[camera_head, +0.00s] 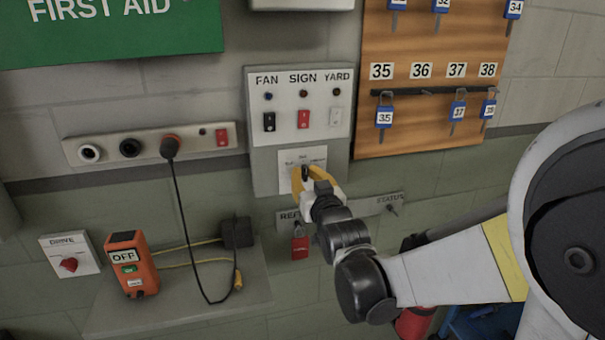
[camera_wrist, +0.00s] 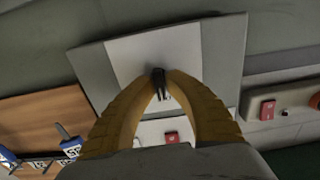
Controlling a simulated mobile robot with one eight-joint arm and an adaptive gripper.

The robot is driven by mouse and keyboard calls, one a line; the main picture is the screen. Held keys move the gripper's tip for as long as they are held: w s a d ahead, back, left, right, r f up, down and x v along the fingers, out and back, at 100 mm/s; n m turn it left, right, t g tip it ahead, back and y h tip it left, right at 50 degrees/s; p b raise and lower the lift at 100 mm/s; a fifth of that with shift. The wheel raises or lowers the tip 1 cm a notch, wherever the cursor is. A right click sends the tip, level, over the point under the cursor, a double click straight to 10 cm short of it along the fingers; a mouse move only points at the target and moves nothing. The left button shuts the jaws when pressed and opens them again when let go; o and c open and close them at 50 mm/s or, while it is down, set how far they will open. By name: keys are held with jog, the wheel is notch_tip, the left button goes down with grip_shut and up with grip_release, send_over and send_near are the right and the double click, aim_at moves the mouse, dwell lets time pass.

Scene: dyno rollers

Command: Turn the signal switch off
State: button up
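A white plate (camera_head: 288,160) with small lettering, too small to read, is set in a grey wall panel below the FAN, SIGN and YARD rockers. A black switch knob (camera_head: 305,172) sticks out from its middle. My gripper (camera_head: 307,176), with yellow fingers, is at this knob. In the wrist view the fingers (camera_wrist: 160,78) arch together, with their tips on either side of the black knob (camera_wrist: 159,77), touching it as far as I can see. The white plate (camera_wrist: 127,56) shows behind them. The knob's base is partly hidden by the fingers.
Above is the panel (camera_head: 260,82) with a red SIGN rocker (camera_head: 304,119). A socket strip (camera_head: 108,146) and plugged black cable are at left. A wooden key board (camera_head: 420,130) with blue padlocks is at right.

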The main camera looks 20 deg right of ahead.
jog(key=shift+o, duration=1.2)
jog(key=s, duration=1.2)
jog(key=s+f+g, duration=0.5)
jog(key=s, duration=0.3)
jog(key=s+f+g, duration=0.5)
jog(key=s+f, duration=0.1)
jog(key=s, duration=0.3)
jog(key=shift+s+g, duration=0.2)
jog(key=shift+g, duration=0.2)
jog(key=shift+a, duration=0.1)
